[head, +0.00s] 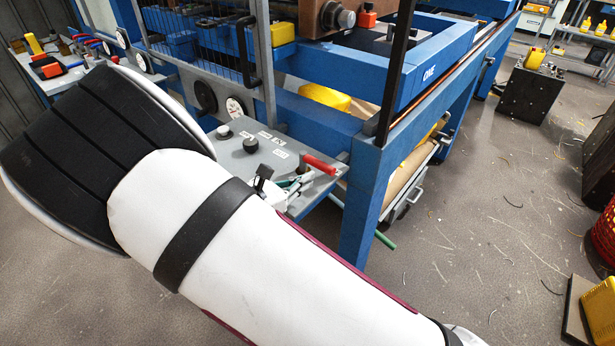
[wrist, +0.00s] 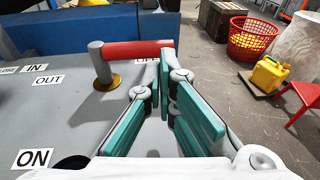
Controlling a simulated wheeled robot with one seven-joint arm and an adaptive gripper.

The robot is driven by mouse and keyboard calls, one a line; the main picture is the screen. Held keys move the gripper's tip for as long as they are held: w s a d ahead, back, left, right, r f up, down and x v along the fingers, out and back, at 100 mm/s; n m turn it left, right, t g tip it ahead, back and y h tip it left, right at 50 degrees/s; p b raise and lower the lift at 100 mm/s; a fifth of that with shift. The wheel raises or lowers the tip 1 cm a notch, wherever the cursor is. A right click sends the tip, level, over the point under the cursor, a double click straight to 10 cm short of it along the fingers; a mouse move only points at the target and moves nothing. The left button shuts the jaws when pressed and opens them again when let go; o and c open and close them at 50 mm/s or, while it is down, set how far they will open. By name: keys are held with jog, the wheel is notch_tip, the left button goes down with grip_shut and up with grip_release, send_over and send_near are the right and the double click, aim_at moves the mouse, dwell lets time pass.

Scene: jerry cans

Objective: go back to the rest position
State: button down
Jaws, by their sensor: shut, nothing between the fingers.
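My gripper (head: 300,181) is over the right end of the grey control panel (head: 262,150) in the head view, partly hidden behind my own white arm. In the wrist view, my gripper (wrist: 168,68) has its teal-padded fingers shut with nothing between them. The tips overlap the right end of a red-handled lever (wrist: 138,48); I cannot tell whether they touch it. The lever's red handle (head: 320,165) also shows in the head view, just beyond the fingers.
A blue machine frame (head: 365,200) stands right beside the panel. Open grey floor (head: 470,240) lies right of the machine.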

jog(key=s+d+v, duration=0.1)
jog(key=v, duration=0.8)
jog(key=s+d+r+m+g+y, duration=0.2)
jog(key=d+r+m+g, duration=0.35)
jog(key=d, duration=0.35)
jog(key=s+d+r+m+g+y, duration=0.15)
jog(key=d+r+m+g, duration=0.25)
jog(key=d+m, duration=0.4)
jog(key=s+d+r+m+t+y, duration=0.1)
jog(key=s+d+r+m+y, duration=0.2)
jog(key=s+d+r+m, duration=0.2)
jog(key=s+d+r+m+t+y, duration=0.2)
jog(key=s+d+r+m+y, duration=0.2)
jog(key=s+m, duration=0.4)
jog(key=s+d, duration=0.1)
jog(key=s, duration=0.3)
jog(key=shift+r+b, duration=0.3)
jog(key=shift+r, duration=0.1)
jog(key=shift+m+y, duration=0.25)
